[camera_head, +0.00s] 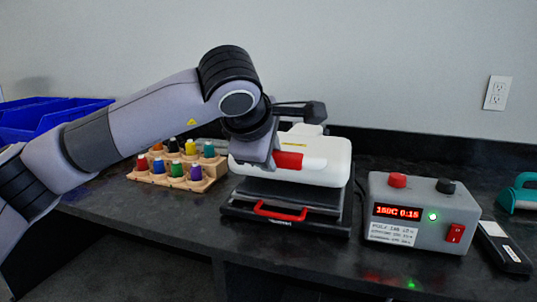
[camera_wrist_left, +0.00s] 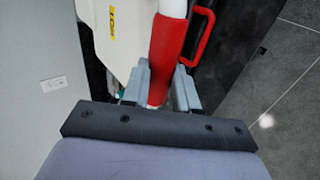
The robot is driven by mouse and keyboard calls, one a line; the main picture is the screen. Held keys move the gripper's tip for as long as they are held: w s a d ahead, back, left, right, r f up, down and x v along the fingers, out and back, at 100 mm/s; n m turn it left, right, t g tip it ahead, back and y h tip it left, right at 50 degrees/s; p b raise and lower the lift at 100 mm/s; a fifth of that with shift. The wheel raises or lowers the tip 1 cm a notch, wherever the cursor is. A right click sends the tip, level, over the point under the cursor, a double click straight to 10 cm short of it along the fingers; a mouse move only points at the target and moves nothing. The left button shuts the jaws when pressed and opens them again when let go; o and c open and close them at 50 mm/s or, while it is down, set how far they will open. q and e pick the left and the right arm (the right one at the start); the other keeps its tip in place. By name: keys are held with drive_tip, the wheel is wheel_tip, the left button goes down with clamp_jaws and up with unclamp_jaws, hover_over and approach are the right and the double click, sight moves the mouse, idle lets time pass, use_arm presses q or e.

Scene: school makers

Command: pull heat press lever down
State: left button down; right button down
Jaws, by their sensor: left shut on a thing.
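The heat press has a white upper housing (camera_head: 325,155) over dark plates and a black base. Its lever shows a red grip (camera_head: 288,160) at the front of the housing; in the left wrist view the red grip (camera_wrist_left: 167,50) sits on a white bar. My left gripper (camera_head: 268,150) reaches in from the upper left. In the left wrist view my left gripper (camera_wrist_left: 158,88) has its two grey fingers on either side of the red grip, shut on it. The wrist hides part of the lever in the head view. My right gripper is not in view.
A red front handle (camera_head: 280,211) sticks out low on the press. A grey control box (camera_head: 420,235) with a lit red display stands to the right. A wooden rack (camera_head: 165,179) of several coloured bottles stands left, under my arm. Blue bins (camera_head: 45,118) are far left.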

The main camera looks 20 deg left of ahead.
use_arm(q)
drive_tip(key=f+b, duration=0.1)
drive_tip(key=f, duration=0.1)
drive_tip(key=shift+s+d+f+b, duration=0.1)
drive_tip(key=shift+s+f+b, duration=0.1)
drive_tip(key=shift+f+b, duration=0.2)
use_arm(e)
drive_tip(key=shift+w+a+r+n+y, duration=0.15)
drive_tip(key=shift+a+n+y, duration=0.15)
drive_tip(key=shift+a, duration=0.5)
use_arm(q)
drive_tip(key=shift+f, duration=0.25)
drive_tip(key=c, duration=0.9)
unclamp_jaws()
drive_tip(key=shift+o, duration=0.2)
drive_tip(key=shift+r, duration=0.1)
drive_tip(key=shift+r, duration=0.1)
drive_tip(key=v, duration=0.7)
drive_tip(key=shift+p, duration=0.35)
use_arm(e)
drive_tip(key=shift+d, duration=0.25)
